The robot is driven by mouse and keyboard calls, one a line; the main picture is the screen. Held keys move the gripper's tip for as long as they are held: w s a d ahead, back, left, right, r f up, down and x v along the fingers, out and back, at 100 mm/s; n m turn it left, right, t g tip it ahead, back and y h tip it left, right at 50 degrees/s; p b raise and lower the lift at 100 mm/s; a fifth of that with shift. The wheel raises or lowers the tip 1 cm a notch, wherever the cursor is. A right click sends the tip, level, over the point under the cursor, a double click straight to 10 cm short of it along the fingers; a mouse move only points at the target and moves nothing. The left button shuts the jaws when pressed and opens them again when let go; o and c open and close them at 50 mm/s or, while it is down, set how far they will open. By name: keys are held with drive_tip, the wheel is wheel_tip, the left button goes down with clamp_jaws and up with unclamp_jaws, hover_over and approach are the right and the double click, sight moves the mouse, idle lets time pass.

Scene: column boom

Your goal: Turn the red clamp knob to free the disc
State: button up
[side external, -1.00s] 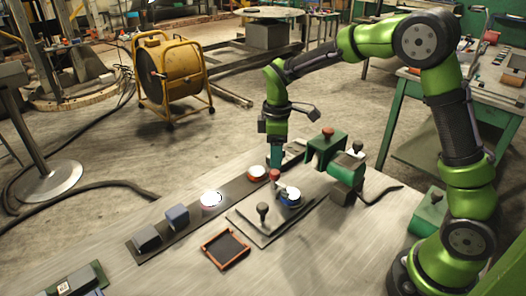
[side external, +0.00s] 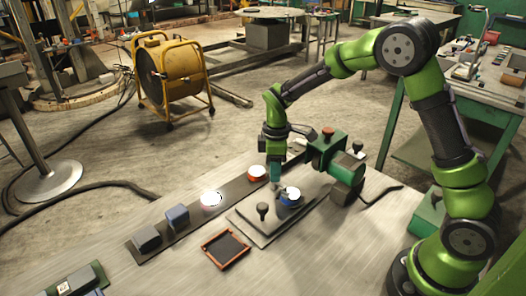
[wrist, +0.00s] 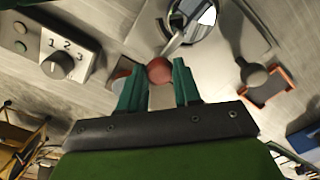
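The red clamp knob (wrist: 159,70) shows in the wrist view at the tips of my gripper (wrist: 159,82), in the gap between its two teal fingers. The fingers stand apart, and I see no clear grip on the knob. In the side view my gripper (side external: 276,176) points down over the clamp and hides the knob. In the wrist view a pale clamp arm (wrist: 181,39) runs from the knob over the disc (wrist: 207,15).
A black-knobbed post (side external: 262,211) stands on the plate. An orange-rimmed tray (side external: 226,249) lies in front. A dark strip behind carries a glowing white disc (side external: 210,199) and an orange-rimmed one (side external: 257,172). Green machines (side external: 326,150) stand close behind right. A dial box (wrist: 58,58) shows at the wrist view's left.

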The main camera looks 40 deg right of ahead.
drive_tip(key=shift+c, duration=1.1)
drive_tip(key=shift+m, duration=0.3)
drive_tip(key=m, duration=0.3)
drive_tip(key=shift+m, duration=0.3)
drive_tip(key=m, duration=0.4)
drive_tip(key=shift+m, duration=0.3)
drive_tip(key=m, duration=0.9)
drive_tip(key=shift+r, duration=0.1)
drive_tip(key=o, duration=1.1)
drive_tip(key=shift+c, duration=0.2)
